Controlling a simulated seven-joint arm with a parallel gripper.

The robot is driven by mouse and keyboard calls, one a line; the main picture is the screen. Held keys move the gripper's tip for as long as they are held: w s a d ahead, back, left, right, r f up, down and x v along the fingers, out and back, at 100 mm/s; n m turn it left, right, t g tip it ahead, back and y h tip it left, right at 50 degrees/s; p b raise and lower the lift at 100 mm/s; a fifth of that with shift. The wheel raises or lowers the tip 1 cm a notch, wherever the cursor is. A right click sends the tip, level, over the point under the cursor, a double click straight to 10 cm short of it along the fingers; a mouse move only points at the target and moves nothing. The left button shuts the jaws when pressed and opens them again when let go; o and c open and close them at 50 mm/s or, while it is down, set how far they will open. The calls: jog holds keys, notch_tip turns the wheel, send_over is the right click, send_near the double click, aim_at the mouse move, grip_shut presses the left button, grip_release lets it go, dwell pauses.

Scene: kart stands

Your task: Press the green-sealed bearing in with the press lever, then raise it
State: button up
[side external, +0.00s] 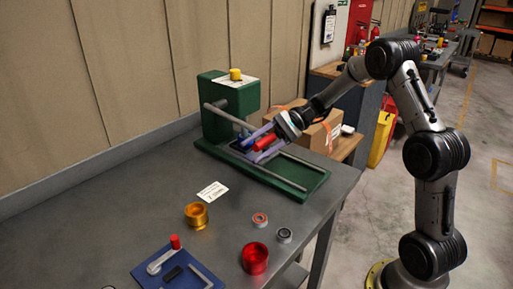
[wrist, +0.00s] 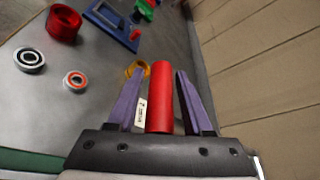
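The green press (side external: 222,105) stands at the back of the bench. Its grey lever bar (side external: 232,116) slopes down from the press head to a red handle grip (side external: 265,142). My gripper (side external: 248,150) is at the handle, with one purple finger on each side of it. In the wrist view, the red handle (wrist: 160,100) lies between the fingers of my gripper (wrist: 159,71). A gap shows on the right side, so the fingers are open around it. I cannot make out a green-sealed bearing; the area under the press head is partly hidden.
On the bench are a gold cup (side external: 196,215), a red cup (side external: 255,258), a red-sealed bearing (side external: 260,220), a dark-sealed bearing (side external: 284,236) and a white card (side external: 212,192). A blue fixture (side external: 180,272) sits at the front. A cardboard box (side external: 313,130) stands behind my gripper.

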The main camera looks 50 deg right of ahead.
grip_shut()
jog(key=shift+d+f, duration=0.1)
jog(key=shift+f, duration=0.05)
dwell(1.0)
